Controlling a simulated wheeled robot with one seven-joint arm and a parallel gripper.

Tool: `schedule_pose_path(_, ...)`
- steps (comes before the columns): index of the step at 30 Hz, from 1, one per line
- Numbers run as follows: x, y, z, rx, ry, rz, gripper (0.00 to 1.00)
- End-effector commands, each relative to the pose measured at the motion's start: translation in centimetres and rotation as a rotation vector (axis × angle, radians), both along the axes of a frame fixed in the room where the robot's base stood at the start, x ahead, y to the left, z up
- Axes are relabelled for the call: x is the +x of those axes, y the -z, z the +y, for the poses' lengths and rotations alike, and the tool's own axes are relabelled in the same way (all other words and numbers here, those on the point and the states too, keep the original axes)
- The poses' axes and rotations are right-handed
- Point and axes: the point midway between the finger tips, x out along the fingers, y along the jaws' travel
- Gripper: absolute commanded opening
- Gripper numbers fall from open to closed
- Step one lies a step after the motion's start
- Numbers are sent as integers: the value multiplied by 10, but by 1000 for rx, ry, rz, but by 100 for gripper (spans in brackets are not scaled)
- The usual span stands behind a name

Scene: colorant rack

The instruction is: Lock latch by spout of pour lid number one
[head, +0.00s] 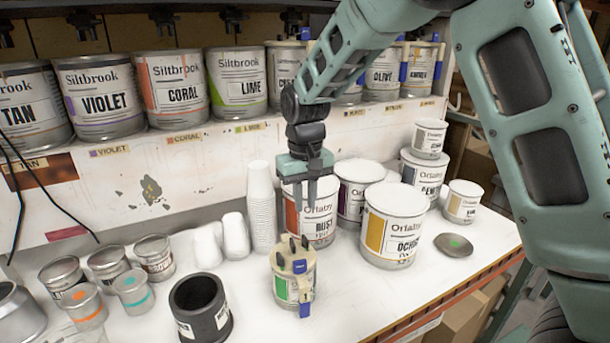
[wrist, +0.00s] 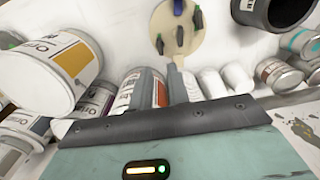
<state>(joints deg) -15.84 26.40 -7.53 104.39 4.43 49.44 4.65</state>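A small can with a green label (head: 281,289) stands near the front of the white table. Its cream pour lid (head: 284,266) carries several dark latches, which stick up from the rim, and a blue part at the front right. In the wrist view the lid (wrist: 173,24) is at the top centre, with dark latches (wrist: 180,37) across it and the blue part at the upper edge. Which part is the spout is too small to tell. My gripper (head: 304,205) hangs above and slightly behind the lid, apart from it. Its two fingers are parted and empty.
A Rust can (head: 312,222) stands behind the lidded can and an Ochre can (head: 392,230) to its right. A black cup (head: 201,312) and several small tins (head: 134,292) are to the left. White cup stacks (head: 262,210) stand behind. The table front is clear.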

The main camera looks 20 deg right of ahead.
Motion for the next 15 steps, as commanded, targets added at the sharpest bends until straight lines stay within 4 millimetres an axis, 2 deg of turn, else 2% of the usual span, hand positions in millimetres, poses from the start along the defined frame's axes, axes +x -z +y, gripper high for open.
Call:
schedule_pose_path(6,1,-46,0,0,0,-6,17)
schedule_pose_path(10,1,-65,0,0,1,-3,17)
schedule_pose_path(15,0,-77,0,0,1,0,17)
